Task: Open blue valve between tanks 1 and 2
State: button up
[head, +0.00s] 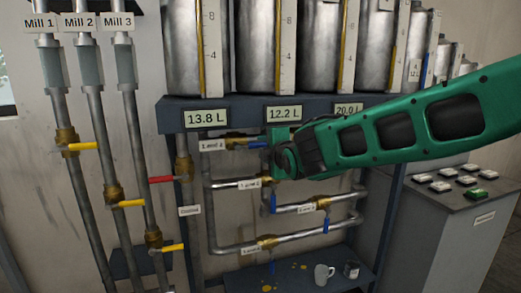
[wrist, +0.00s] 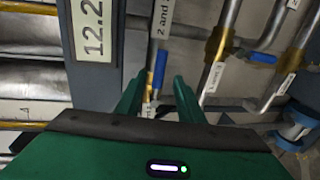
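The blue-handled valve beside the small label that seems to read "1 and 2" (head: 212,145) is on the top pipe, under the tank shelf. Its blue handle (head: 257,145) points right, along the pipe. My gripper (head: 279,142) is just right of the handle, with my arm reaching in from the right and hiding the pipe behind it. In the wrist view, the blue handle (wrist: 160,69) appears just beyond the gap between my green fingertips (wrist: 155,88). The fingers are apart with nothing clearly held. I cannot tell whether they touch the handle.
Lower blue handles (head: 273,203) and (head: 326,224) hang near other labelled pipes. A red handle (head: 161,180) and several yellow handles (head: 83,146) are at left. Level signs (head: 205,118) hang on the shelf edge. A mug (head: 323,274) stands below. A button console (head: 455,205) is at right.

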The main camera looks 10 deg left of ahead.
jog(key=shift+v, duration=2.1)
jog(key=s+d+f+m+g+h, duration=0.25)
jog(key=d+f+m, duration=0.2)
jog(key=d, duration=0.85)
jog(key=s+d+f+m+g+h, duration=0.1)
jog(key=s+d+f+m+h, duration=0.3)
jog(key=d, duration=0.9)
jog(key=s+d+f+m+g+h, duration=0.25)
jog(key=d+m, duration=0.35)
jog(key=d, duration=0.7)
jog(key=s+d+f+m+g, duration=0.2)
jog(key=s+d+f+m, duration=0.15)
jog(key=s+d, duration=0.4)
jog(key=s+d+f+m+g, duration=0.3)
jog(key=s+d+m, duration=0.15)
jog(key=s, duration=0.55)
jog(key=s+f+m+g+y, duration=0.2)
jog(key=s+m, duration=0.5)
jog(key=s, duration=0.8)
jog(key=shift+s+f+g, duration=0.25)
jog(key=shift+f+g, duration=0.25)
jog(key=shift+f, duration=0.05)
